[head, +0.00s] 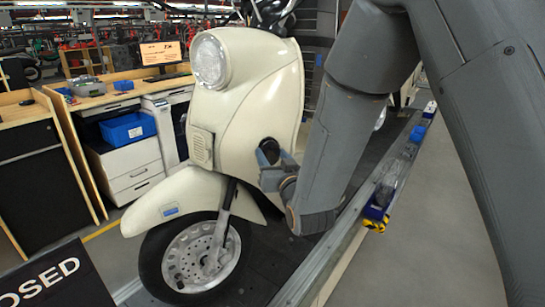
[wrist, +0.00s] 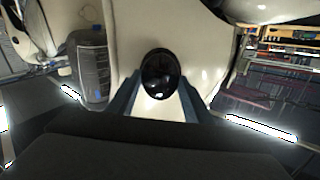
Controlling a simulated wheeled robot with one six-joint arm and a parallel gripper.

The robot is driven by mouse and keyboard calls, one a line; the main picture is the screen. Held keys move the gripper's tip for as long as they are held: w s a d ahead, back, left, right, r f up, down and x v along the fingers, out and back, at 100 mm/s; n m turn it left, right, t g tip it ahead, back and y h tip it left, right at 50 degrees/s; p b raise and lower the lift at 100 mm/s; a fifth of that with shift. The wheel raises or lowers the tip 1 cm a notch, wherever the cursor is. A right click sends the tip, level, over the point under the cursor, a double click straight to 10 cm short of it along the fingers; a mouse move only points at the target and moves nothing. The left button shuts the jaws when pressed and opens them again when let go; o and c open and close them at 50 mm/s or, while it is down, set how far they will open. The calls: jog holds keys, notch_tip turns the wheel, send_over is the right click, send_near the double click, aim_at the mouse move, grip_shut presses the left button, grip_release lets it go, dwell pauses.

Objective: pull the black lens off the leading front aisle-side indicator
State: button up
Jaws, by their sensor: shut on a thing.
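The cream scooter (head: 250,85) stands upright on the conveyor, its front wheel toward the lower left. The black lens (wrist: 160,74) is round and glossy in the middle of the wrist view, in front of the cream bodywork (wrist: 205,50). My gripper (wrist: 160,82) is shut on the black lens, one finger on each side. I cannot tell whether the lens is still seated on the indicator.
The conveyor edge rail (head: 325,262) runs along the right side, with a blue and yellow unit (head: 377,212) on it. Workbenches with a blue bin (head: 127,129) stand at the left. A dark sign (head: 55,278) is at the lower left. The floor at the right is clear.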

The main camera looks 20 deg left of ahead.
aim_at(271, 154)
jog(key=shift+v, duration=1.55)
jog(key=shift+c, duration=0.4)
dwell(1.5)
jog(key=shift+v, duration=0.95)
jog(key=shift+r, duration=0.1)
